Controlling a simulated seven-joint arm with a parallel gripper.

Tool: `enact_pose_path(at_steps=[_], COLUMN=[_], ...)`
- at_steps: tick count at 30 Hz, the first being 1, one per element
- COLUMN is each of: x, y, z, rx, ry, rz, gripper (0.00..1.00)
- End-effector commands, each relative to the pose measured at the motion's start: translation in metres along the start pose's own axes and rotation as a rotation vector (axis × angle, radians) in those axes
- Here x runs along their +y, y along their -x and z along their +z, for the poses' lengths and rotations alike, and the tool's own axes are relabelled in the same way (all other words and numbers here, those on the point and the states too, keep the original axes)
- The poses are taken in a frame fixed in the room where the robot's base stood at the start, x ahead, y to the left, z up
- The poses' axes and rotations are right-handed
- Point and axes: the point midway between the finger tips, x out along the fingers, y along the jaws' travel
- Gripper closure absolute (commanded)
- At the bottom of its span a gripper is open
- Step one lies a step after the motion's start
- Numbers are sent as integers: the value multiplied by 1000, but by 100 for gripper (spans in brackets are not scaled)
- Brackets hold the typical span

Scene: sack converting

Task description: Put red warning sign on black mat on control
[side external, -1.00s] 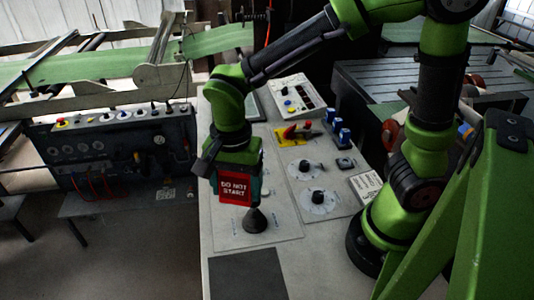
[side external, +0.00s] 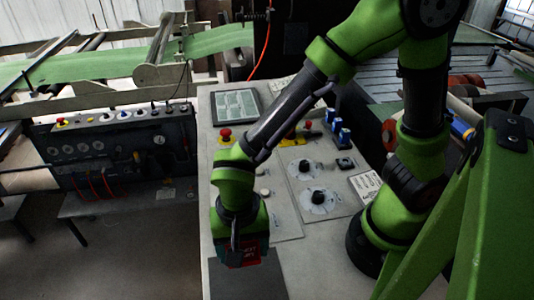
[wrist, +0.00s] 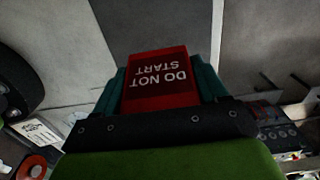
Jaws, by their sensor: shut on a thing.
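The red warning sign (wrist: 160,85), lettered "DO NOT START", is held between the two teal fingers of my gripper (wrist: 160,83), with its lettering upside down in the wrist view. In the side external view the sign (side external: 249,253) is tilted and partly hidden by my gripper (side external: 243,252). The black mat (side external: 262,283) lies flat at the near end of the control desk, just below and around the gripper in that picture. In the wrist view the mat (wrist: 150,25) shows as a dark grey patch beyond the sign. I cannot tell whether the sign touches the mat.
The control desk (side external: 330,255) carries dials (side external: 318,197), blue switches (side external: 339,133), a white label card (side external: 366,184), a red button (side external: 225,133) and a screen (side external: 236,106). A control cabinet (side external: 120,150) stands to the left. The desk right of the mat is clear.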

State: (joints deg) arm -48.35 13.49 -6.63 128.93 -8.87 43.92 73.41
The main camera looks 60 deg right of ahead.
Motion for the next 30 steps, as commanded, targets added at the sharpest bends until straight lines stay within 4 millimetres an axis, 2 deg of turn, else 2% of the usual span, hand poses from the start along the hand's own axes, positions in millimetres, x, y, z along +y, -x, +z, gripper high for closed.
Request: enact_pose_path(at_steps=[10,23,24,28,30], x=[0,0,0,0,0], y=[-42,-49,-49,-49,-49], z=[0,0,0,0,0], rx=[-1,0,0,0,0], ry=[-1,-1,-1,-1,-1], rz=[3,0,-1,-1,-1], gripper=[59,59,23,3,2])
